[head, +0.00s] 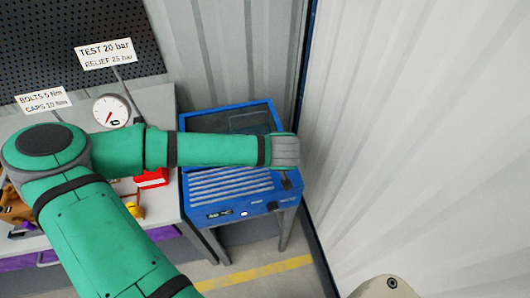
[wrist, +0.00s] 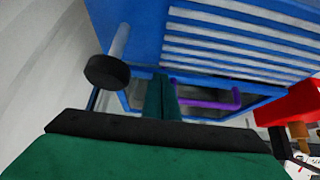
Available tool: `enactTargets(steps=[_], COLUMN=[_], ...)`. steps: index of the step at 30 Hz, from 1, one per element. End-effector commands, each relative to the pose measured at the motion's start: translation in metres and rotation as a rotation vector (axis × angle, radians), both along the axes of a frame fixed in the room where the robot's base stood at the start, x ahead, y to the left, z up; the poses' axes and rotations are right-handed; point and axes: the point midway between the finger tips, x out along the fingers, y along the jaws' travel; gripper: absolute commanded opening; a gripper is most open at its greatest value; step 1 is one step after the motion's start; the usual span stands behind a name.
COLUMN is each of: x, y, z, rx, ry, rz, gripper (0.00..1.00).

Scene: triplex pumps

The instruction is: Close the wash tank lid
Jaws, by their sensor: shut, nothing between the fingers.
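The blue wash tank (head: 228,207) stands on grey legs beside the bench in the head view. Its slatted panel (head: 232,184) faces me, above a small display. Behind it is a dark, blue-framed section (head: 240,122); my arm crosses between them and hides the middle, so I cannot tell the lid's angle. In the wrist view the slats (wrist: 245,45) fill the upper right, with a purple bar handle (wrist: 215,102) at a dark recess below. My gripper's green fingers (wrist: 160,97) are shut and empty, left of the handle. Contact with the tank is unclear.
A black round knob (wrist: 106,71) on a post is left of the fingers. The bench (head: 165,215) holds a gauge (head: 111,110) and a red item (head: 152,178). A corrugated wall (head: 420,130) closes the right side. Floor in front of the tank is clear.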

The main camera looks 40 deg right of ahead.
Motion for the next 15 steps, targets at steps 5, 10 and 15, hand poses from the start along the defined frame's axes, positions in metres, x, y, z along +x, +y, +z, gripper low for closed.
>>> enactTargets(steps=[5, 10, 15], x=[0.0, -0.017, -0.047], y=[-0.001, 0.004, 0.018], z=[0.021, 0.032, 0.021], rx=[0.0, 0.003, 0.002], ry=[-0.004, 0.003, 0.003], rz=[-0.004, -0.007, -0.006], gripper=[0.0, 0.0, 0.0])
